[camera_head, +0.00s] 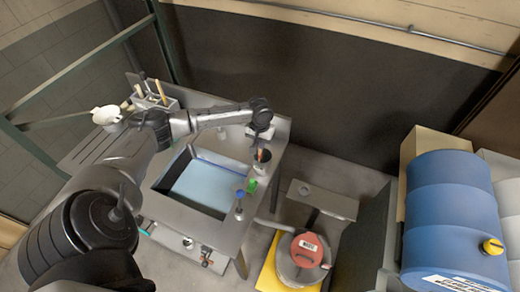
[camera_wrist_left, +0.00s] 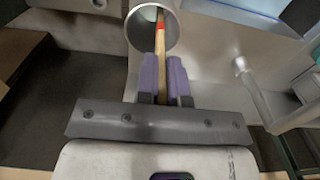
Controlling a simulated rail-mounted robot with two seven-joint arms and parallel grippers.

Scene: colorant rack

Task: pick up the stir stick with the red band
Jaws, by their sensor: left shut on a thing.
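The stir stick with the red band (camera_wrist_left: 160,42) is pale wood, with its red part towards the far end in the left wrist view. My left gripper (camera_wrist_left: 163,72) has its purple fingers shut on the stick. The far end of the stick reaches into the mouth of a round metal cup (camera_wrist_left: 137,34). Whether the stick touches the cup cannot be told. My right gripper is not in view.
The grey bench (camera_head: 190,212) has a basin with a blue floor (camera_head: 205,185). A blue-capped bottle (camera_head: 239,205) and a green item (camera_head: 252,185) stand near the cup. A tool holder (camera_head: 158,102) is at the back left. A red-lidded drum (camera_head: 305,251) and blue barrel (camera_head: 445,215) are right.

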